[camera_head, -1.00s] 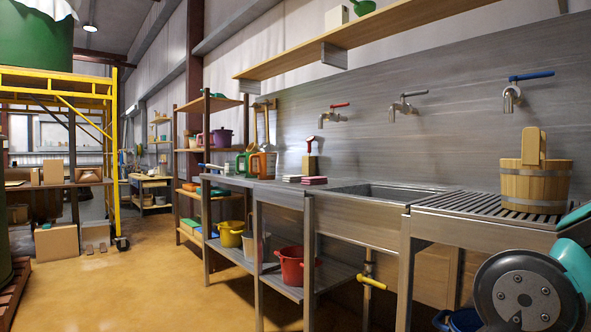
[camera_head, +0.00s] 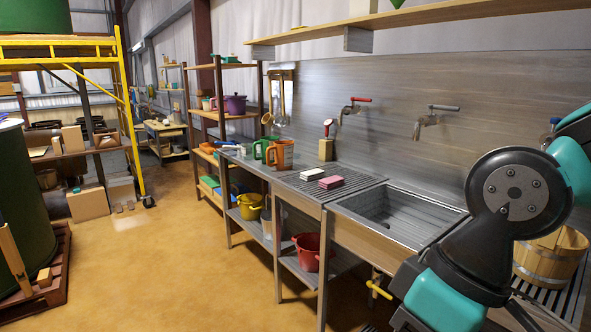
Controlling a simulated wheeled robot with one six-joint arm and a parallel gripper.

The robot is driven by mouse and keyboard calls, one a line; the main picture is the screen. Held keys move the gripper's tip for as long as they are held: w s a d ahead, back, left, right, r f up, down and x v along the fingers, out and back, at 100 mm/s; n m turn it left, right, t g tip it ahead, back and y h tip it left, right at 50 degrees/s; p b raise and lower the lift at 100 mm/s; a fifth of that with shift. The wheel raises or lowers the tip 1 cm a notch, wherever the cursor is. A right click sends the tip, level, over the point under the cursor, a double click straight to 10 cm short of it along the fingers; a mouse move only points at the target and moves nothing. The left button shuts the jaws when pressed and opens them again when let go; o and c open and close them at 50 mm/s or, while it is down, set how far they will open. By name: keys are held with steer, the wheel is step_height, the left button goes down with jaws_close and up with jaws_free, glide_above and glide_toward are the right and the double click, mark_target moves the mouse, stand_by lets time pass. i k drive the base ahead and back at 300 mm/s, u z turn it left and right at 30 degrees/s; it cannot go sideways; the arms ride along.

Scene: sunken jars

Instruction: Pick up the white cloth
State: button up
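A small white folded piece (camera_head: 304,178), which looks like the white cloth, lies on the slatted drainboard left of the sink. It is small in the view, so its material is hard to tell. A pink piece (camera_head: 331,182) of similar shape lies just right of it. My arm stands at the right of the view, well to the right of the white piece. My gripper is out of view.
The sink basin (camera_head: 391,208) is right of the drainboard. An orange mug (camera_head: 281,154), a green mug (camera_head: 262,150) and a wooden block with a red-topped tool (camera_head: 326,149) stand behind. A shelf (camera_head: 420,24) hangs above. A wooden bucket (camera_head: 545,262) is partly behind my arm.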

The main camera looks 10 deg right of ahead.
mark_target(312, 175)
steer(key=u, duration=0.4)
steer(key=i, duration=3.25)
steer(key=u, duration=0.05)
